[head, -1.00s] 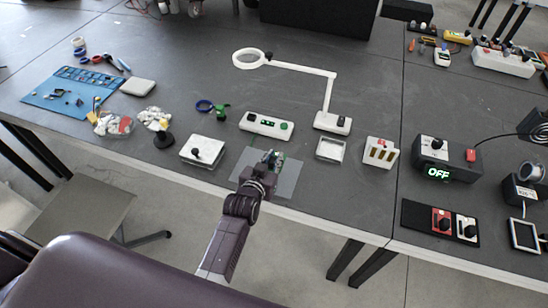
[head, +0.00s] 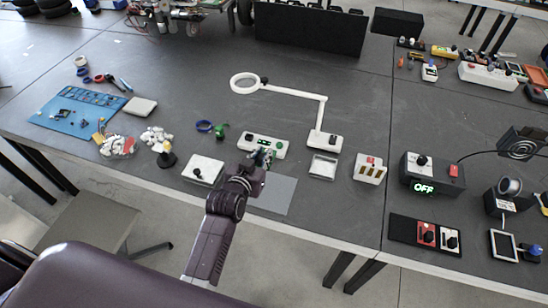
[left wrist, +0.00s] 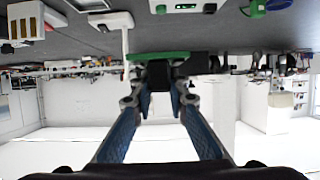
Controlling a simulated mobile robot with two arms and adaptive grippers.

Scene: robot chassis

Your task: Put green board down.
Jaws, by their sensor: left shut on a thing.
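My left gripper (head: 262,160) is shut on the green board, above the table just in front of the white box with green buttons. In the left wrist view the green board (left wrist: 160,56) is a thin green strip with a dark block under it, between the fingertips (left wrist: 160,78). In the head view the gripper mostly hides the board. A grey mat (head: 275,195) lies at the table's front edge, right of my gripper and bare where it shows. My right gripper is not in view.
The white box with green buttons (head: 254,143) is close behind the gripper. A white scale (head: 202,170) lies to its left, a clear tray (head: 323,166) and a white slotted holder (head: 370,170) to its right. A magnifier lamp (head: 325,138) stands behind.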

